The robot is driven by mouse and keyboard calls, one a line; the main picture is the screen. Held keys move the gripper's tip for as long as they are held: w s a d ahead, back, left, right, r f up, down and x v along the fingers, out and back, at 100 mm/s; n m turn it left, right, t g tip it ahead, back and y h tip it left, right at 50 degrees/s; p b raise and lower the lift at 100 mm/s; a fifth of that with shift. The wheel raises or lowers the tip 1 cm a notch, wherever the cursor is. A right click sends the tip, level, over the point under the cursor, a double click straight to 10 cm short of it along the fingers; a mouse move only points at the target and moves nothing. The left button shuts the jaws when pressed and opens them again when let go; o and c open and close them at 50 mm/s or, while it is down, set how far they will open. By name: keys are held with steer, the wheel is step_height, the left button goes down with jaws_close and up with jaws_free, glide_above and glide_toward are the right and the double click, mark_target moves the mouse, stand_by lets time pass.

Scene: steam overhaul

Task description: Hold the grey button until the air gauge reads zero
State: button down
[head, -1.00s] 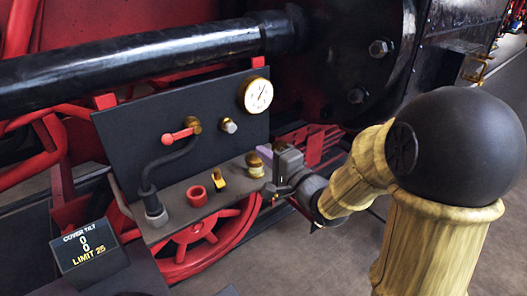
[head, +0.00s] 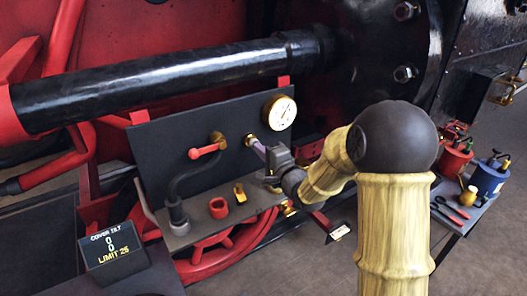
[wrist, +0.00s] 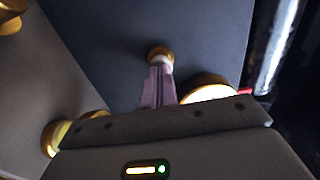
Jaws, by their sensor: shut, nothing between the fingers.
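The grey button (head: 249,140) sits in a brass collar on the dark upright panel (head: 160,150), left of and below the air gauge (head: 280,112). The gauge has a white face and brass rim; its needle is too small to read. My gripper (head: 258,148) is shut and empty, its purple fingers pointing at the button. In the wrist view the fingertips (wrist: 160,70) meet the pale button face below its brass collar (wrist: 160,52). They look in contact; how far it is pressed I cannot tell. The gauge rim (wrist: 208,88) is partly hidden there.
A red-handled valve (head: 205,151) with a dark pipe is left of the button. A red cup (head: 218,208) and a small brass piece (head: 239,193) are on the grey shelf below. A tilt display (head: 112,247) stands at lower left. Cans and tools lie on a right-hand table (head: 447,222).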

steer(key=shift+w, duration=0.1)
steer(key=shift+w+a+r, duration=0.4)
steer(key=shift+w+a, duration=0.1)
steer(key=shift+w, duration=0.05)
steer(key=shift+a+r, duration=0.1)
steer(key=shift+r, duration=0.1)
stand_by(1.4)
steer(key=shift+s, duration=0.1)
steer(key=f+b+v, duration=0.1)
steer(key=b+v, duration=0.3)
steer(key=v, duration=1)
steer(key=shift+d, duration=0.25)
